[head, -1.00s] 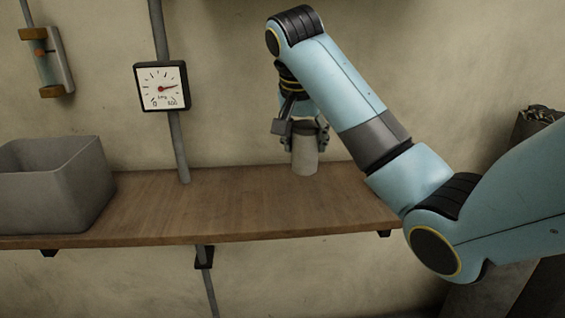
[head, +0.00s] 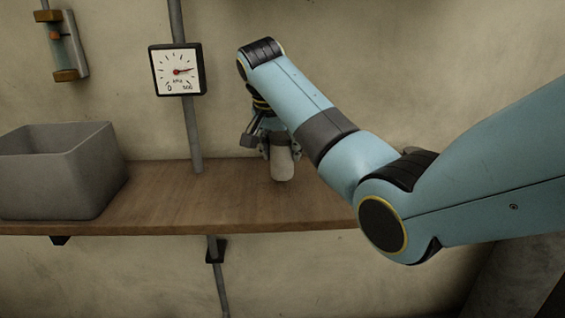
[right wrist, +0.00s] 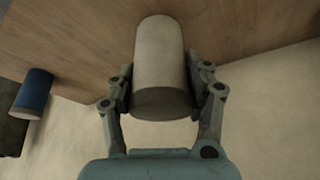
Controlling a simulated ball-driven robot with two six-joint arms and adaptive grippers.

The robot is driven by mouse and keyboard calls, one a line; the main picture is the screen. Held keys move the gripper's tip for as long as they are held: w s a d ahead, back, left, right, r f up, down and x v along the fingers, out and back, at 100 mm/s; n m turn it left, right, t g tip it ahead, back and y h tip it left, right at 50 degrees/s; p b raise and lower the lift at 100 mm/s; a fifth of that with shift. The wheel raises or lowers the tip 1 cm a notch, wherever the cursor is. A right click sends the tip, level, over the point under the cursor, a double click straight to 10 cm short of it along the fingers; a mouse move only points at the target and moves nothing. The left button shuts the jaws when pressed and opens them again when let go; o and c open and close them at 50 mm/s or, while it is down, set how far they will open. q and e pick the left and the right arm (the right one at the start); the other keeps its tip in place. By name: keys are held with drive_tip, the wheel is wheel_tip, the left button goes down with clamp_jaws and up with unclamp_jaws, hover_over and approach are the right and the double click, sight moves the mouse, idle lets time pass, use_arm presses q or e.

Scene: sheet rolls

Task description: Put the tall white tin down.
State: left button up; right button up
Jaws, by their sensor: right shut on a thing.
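The tall white tin (head: 282,164) is at the back of the wooden shelf (head: 240,205), right of the pipe. It looks upright in the head view, at or just above the board; I cannot tell whether its base touches. My right gripper (head: 279,148) is shut on its upper part. In the right wrist view the tin (right wrist: 160,60) sits between the two fingers of the right gripper (right wrist: 164,95), with the shelf board (right wrist: 80,40) beyond it. My left gripper is not in view.
A grey open bin (head: 70,185) stands on the shelf at the left. A pressure gauge (head: 178,70) hangs on the pipe (head: 194,135) behind the shelf. A blue cylinder (right wrist: 34,92) shows at the left of the right wrist view. The board between bin and tin is clear.

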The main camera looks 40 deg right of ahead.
sight(283, 163)
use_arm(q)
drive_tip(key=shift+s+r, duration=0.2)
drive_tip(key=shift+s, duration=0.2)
use_arm(e)
drive_tip(key=shift+f, duration=1.65)
drive_tip(key=shift+s+f, duration=0.1)
drive_tip(key=shift+f, duration=0.05)
drive_tip(key=o, duration=1.4)
drive_tip(key=shift+o, duration=0.2)
drive_tip(key=v, duration=1.2)
drive_tip(key=shift+d+r+b, duration=0.1)
drive_tip(key=shift+r+b, duration=0.15)
drive_tip(key=shift+b, duration=0.05)
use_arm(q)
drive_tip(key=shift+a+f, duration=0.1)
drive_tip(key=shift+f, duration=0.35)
